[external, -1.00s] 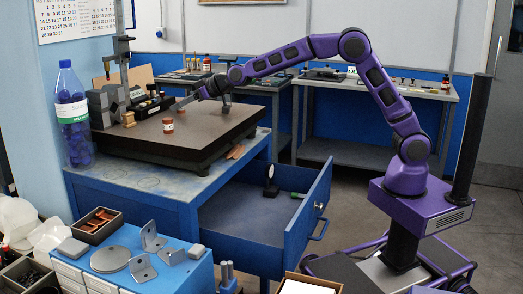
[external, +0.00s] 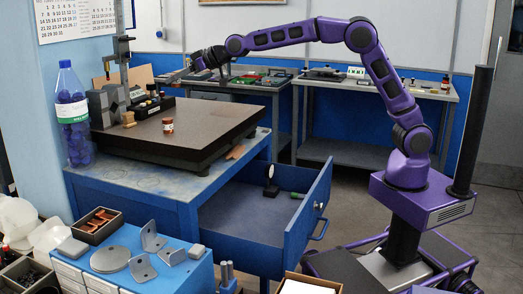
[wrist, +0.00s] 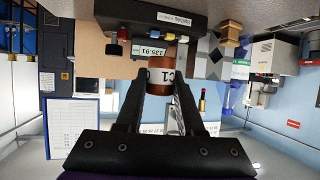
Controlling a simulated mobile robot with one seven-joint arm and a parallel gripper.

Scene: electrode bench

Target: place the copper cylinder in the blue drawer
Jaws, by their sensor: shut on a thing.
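My gripper (external: 187,71) is raised above the back of the dark surface plate (external: 190,133). In the wrist view my gripper (wrist: 160,88) is shut on a copper-brown cylinder (wrist: 160,70) with a white label reading C1. I cannot make out the cylinder in the external view. The blue drawer (external: 298,232) under the blue bench is pulled open, to the lower right of my gripper. It holds a small round-headed item on a stand and a small green item, with bare floor around them.
A small brown jar (external: 167,126) stands on the plate. Benches with tools line the back wall. A blue cabinet with metal parts is in front.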

